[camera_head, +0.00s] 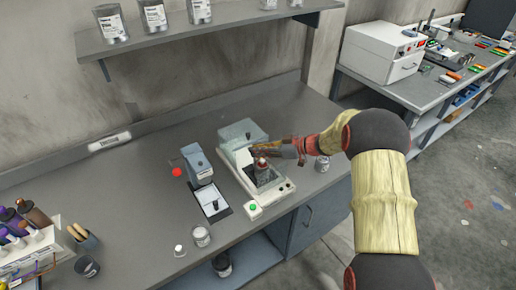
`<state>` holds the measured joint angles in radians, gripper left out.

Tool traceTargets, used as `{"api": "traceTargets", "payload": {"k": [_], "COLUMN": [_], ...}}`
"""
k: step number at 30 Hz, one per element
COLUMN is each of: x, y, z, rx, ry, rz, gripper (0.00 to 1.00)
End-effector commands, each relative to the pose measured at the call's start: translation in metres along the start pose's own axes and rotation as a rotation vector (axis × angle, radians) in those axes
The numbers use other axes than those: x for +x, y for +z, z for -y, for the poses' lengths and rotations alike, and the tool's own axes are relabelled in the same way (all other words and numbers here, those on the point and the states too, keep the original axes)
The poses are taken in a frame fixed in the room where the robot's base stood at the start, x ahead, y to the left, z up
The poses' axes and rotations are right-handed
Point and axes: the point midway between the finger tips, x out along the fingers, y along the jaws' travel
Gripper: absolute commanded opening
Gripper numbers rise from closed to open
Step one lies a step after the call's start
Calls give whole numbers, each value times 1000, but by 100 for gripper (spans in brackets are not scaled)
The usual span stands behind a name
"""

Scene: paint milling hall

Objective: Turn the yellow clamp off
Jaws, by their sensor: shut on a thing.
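A pale bench machine (281,189) stands on the grey workbench, with a clear cover (240,133) at its back and a small dark assembly with a reddish top (262,163) on its bed. My gripper (270,152) reaches in from the right, low over this assembly. It is shut on a small part there, which the fingers mostly hide. I cannot make out a separate yellow clamp; it may be the part at my fingers. How far it is turned cannot be told.
A blue-grey device (197,166) with a red button (177,172) stands left of the machine. A green button box (253,208) is at its front, a small jar (322,163) to its right. A shelf (190,35) with tins hangs above. The bench's left middle is clear.

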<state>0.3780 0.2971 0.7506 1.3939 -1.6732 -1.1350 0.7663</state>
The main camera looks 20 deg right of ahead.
Motion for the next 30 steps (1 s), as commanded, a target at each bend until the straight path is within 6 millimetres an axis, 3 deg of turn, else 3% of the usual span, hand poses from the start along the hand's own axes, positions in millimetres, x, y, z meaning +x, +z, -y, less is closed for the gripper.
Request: {"api": "traceTargets", "payload": {"k": [2,3,12,23,30], "x": [0,0,0,-3,-35], "y": [-2,-2,-1,0,0], "z": [-1,-1,0,0,-1], "rx": [-3,-2,-1,0,0], "ry": [2,2,1,2,4], "rz": [-2,-2,0,0,0], "gripper": [0,18,35,36,36]}}
